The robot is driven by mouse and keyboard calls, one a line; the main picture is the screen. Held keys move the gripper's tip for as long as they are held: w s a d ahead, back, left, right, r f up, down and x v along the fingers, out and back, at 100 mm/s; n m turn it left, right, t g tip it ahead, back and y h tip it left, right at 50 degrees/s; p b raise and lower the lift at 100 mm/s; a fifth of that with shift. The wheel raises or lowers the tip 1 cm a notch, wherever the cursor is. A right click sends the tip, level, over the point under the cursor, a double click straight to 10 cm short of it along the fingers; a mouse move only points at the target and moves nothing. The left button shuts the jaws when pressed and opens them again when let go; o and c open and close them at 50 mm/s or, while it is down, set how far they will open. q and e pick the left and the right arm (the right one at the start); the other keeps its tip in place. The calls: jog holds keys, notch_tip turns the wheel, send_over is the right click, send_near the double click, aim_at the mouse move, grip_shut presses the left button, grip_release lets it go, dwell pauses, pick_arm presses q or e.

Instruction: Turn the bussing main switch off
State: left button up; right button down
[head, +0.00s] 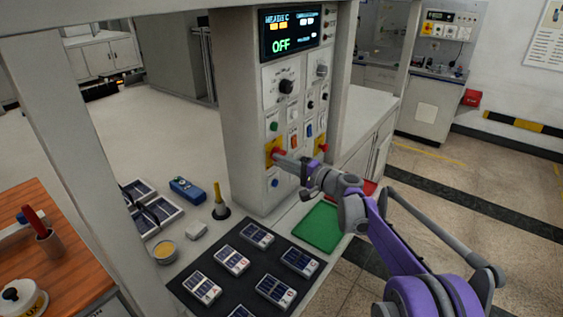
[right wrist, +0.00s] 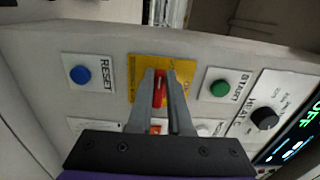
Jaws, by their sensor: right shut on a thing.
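The main switch is a red handle (right wrist: 160,88) on a yellow plate (right wrist: 135,72) on the control column. The plate also shows in the head view (head: 270,146). My right gripper (head: 279,157) reaches the column from the right. In the right wrist view its two fingers (right wrist: 160,76) lie on both sides of the red handle and are shut on it. The plate's lettering is too small to read, and the fingers hide part of the handle. The display (head: 290,32) above shows OFF in green. My left gripper is out of view.
A green button (right wrist: 219,88) and a blue RESET button (right wrist: 80,74) flank the plate. A second yellow plate with a red part (head: 321,145) sits right of it. Below are a black mat (head: 235,270) with several panels, a green tray (head: 318,228) and a yellow-handled tool (head: 218,197).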

jog(key=c, duration=0.8)
grip_release()
jog(key=shift+c, duration=0.2)
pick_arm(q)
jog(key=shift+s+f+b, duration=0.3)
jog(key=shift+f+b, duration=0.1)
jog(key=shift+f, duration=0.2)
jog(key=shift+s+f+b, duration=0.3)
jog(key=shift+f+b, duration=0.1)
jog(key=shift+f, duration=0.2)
pick_arm(e)
jog(key=v, duration=1)
jog(key=shift+s+d, duration=0.25)
jog(key=shift+d, duration=0.05)
jog(key=s+f+n+g+h, duration=0.2)
jog(key=s+f+h, duration=0.2)
jog(key=s, duration=0.7)
jog(key=s+f+n+g+h, duration=0.25)
jog(key=s+f, duration=0.25)
jog(key=s, duration=0.5)
jog(key=s+d+f+n+h, duration=0.1)
jog(key=s+d+f+h, duration=0.3)
jog(key=s, duration=0.5)
jog(key=s+d+f+n+h, duration=0.1)
jog(key=s+d+f+h, duration=0.3)
jog(key=s, duration=0.4)
notch_tip(320, 180, down, 2)
jog(key=shift+s+d+f, duration=0.15)
jog(key=shift+s+d, duration=0.2)
jog(key=shift+d, duration=0.5)
